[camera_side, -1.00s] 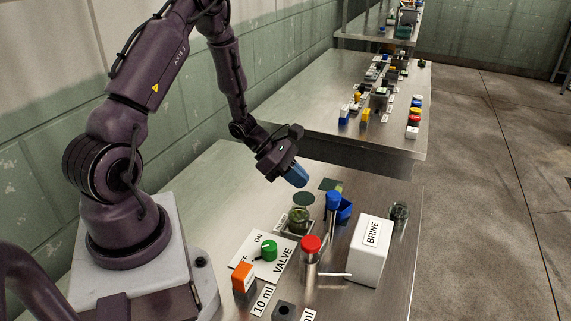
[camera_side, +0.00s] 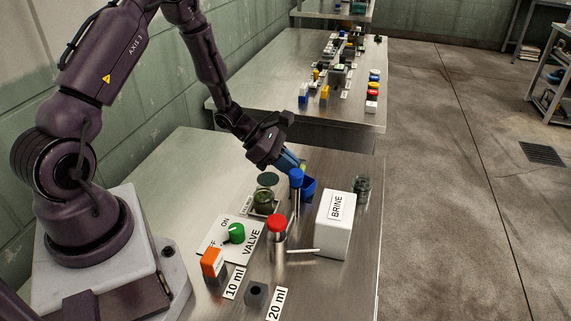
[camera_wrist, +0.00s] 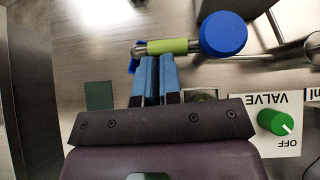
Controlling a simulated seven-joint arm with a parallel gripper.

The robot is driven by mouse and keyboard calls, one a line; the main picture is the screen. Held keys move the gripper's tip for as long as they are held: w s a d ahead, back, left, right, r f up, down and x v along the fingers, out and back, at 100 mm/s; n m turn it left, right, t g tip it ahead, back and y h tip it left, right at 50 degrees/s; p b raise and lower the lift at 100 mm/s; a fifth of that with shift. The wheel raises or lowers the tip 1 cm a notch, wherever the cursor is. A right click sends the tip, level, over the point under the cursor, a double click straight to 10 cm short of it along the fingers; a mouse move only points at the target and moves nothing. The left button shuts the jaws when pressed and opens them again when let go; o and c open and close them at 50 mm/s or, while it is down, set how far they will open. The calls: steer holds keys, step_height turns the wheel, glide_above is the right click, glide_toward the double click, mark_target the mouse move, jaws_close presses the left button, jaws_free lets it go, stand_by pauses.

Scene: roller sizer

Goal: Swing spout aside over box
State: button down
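The spout is a thin metal pipe with a yellow-green sleeve (camera_wrist: 168,46) and a blue knob (camera_wrist: 222,34) at one end. The knob (camera_side: 296,176) tops a slim post in the side view. A blue box (camera_side: 309,188) stands behind the post; in the wrist view only bits of blue show around the pipe's free end. My gripper (camera_wrist: 158,60) has blue fingers side by side with only a sliver between them, and nothing shows held. Its tips (camera_side: 290,163) are right by the sleeve; I cannot tell whether they touch.
A white BRINE block (camera_side: 335,225) stands right of the post. A red-topped valve (camera_side: 278,225) with a side lever is in front. The green valve dial (camera_side: 236,233), an orange block (camera_side: 211,262) and a glass jar (camera_side: 264,198) are nearby.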

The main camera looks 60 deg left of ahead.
steer(key=shift+w+d, duration=0.25)
steer(key=shift+d, duration=0.2)
steer(key=s+a, duration=0.3)
steer(key=shift+a+f, duration=0.2)
steer(key=shift+f, duration=0.2)
steer(key=s+a+r+m+g, duration=0.2)
steer(key=s+a+r+m, duration=0.2)
steer(key=s+r, duration=0.3)
steer(key=s+d+r+m+y, duration=0.2)
steer(key=s+d+r+m, duration=0.1)
steer(key=d+r+m, duration=0.2)
steer(key=s+d+r+m+y, duration=0.2)
steer(key=s+d+r+m, duration=0.2)
steer(key=r+m, duration=0.5)
steer(key=s+d+r+m+y, duration=0.2)
steer(key=d+r+m, duration=0.4)
steer(key=m, duration=0.3)
steer(key=shift+s+r+m+y, duration=0.3)
steer(key=shift+s+r, duration=0.1)
steer(key=shift+s, duration=0.35)
